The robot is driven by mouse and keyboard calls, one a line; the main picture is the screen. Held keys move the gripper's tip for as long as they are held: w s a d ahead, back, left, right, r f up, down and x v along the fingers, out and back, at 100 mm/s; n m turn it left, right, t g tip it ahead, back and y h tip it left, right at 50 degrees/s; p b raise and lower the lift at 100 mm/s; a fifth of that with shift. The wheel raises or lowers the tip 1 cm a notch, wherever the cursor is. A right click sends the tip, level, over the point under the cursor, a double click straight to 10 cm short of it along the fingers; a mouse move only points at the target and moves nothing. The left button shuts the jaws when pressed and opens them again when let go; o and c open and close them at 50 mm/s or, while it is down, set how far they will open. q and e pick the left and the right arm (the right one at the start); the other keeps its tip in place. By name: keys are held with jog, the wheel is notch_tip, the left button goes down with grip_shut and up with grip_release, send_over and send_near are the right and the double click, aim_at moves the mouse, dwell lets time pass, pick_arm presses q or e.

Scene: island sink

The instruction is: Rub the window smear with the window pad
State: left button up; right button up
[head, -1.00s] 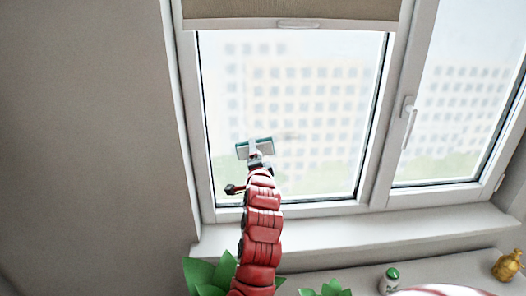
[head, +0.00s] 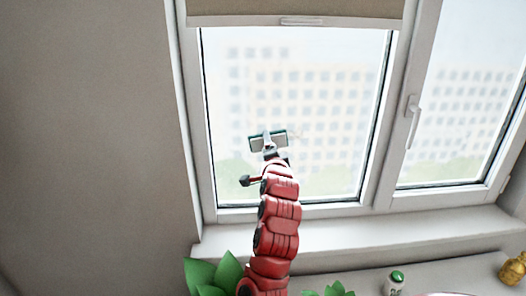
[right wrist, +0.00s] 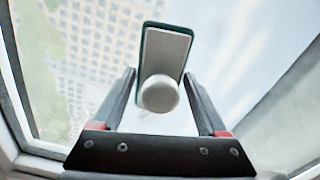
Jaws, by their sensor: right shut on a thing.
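The window pad (head: 268,140), a pale rectangular block with a teal edge, is held up in front of the left window pane. My right gripper (head: 271,154) is shut on the pad's handle. In the right wrist view the white round handle end (right wrist: 158,95) sits between the two dark fingers, with the pad (right wrist: 165,50) beyond it. A faint grey smear (head: 293,136) shows on the glass at the pad's right edge; the pad may hide part of it. I cannot tell whether the pad touches the glass. My left gripper is not in view.
The white window frame (head: 380,130) surrounds the pane, with a handle (head: 412,120) on its right sash. A blind (head: 300,10) hangs above. Below are the sill (head: 350,235), green leaves (head: 212,275), a green-capped jar (head: 395,280) and a golden object (head: 513,268).

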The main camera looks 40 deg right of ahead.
jog(key=shift+s+d+f+b, duration=0.1)
jog(key=shift+s+d+b, duration=0.3)
jog(key=shift+d, duration=0.2)
jog(key=shift+s+d+f+b, duration=0.1)
jog(key=shift+s+d+b, duration=0.25)
jog(key=shift+d, duration=0.2)
jog(key=shift+s+d+r+b, duration=0.1)
jog(key=shift+s+d+b, duration=0.45)
jog(key=shift+d, duration=0.4)
jog(key=shift+s+d+b, duration=0.45)
jog(key=shift+s+d, duration=0.2)
jog(key=shift+d, duration=0.25)
jog(key=shift+s+d, duration=0.35)
jog(key=shift+d, duration=0.35)
jog(key=shift+s+d+r+b, duration=0.1)
jog(key=shift+s+d+b, duration=0.15)
jog(key=shift+s+d, duration=0.35)
jog(key=shift+s+d+f+b, duration=0.1)
jog(key=shift+s+d+b, duration=0.2)
jog(key=shift+d, duration=0.65)
jog(key=shift+s+d+r+b, duration=0.15)
jog(key=shift+s+d, duration=0.35)
jog(key=shift+d, duration=0.25)
